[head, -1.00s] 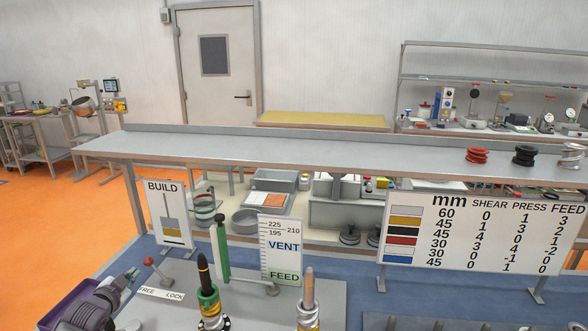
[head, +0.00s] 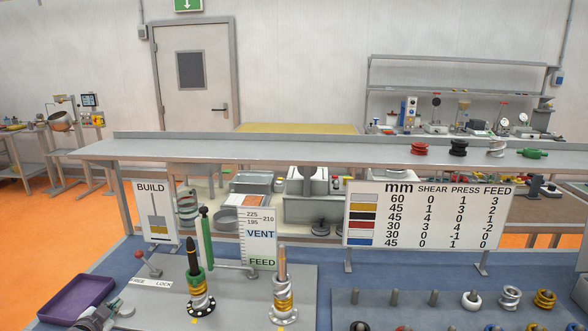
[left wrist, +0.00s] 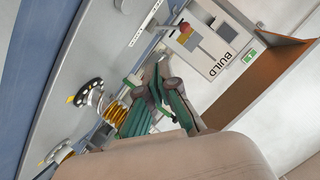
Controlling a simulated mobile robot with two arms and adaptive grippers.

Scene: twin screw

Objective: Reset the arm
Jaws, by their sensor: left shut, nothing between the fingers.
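My left gripper (head: 112,312) is at the lower left of the head view, low beside the purple tray (head: 76,298). It is shut and holds nothing. The rest of its arm is cut off by the bottom edge. The red-knobbed lever (head: 139,256) and the FREE/LOCK label (head: 152,284) stand just beyond it. My right gripper is not in view.
Two screw shafts with stacked rings, the left (head: 195,277) and the right (head: 282,288), stand on the grey plate. The VENT/FEED scale (head: 260,240) and BUILD sign (head: 154,210) stand behind. Pegs with loose rings (head: 509,296) are at lower right. A grey shelf (head: 300,150) spans behind.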

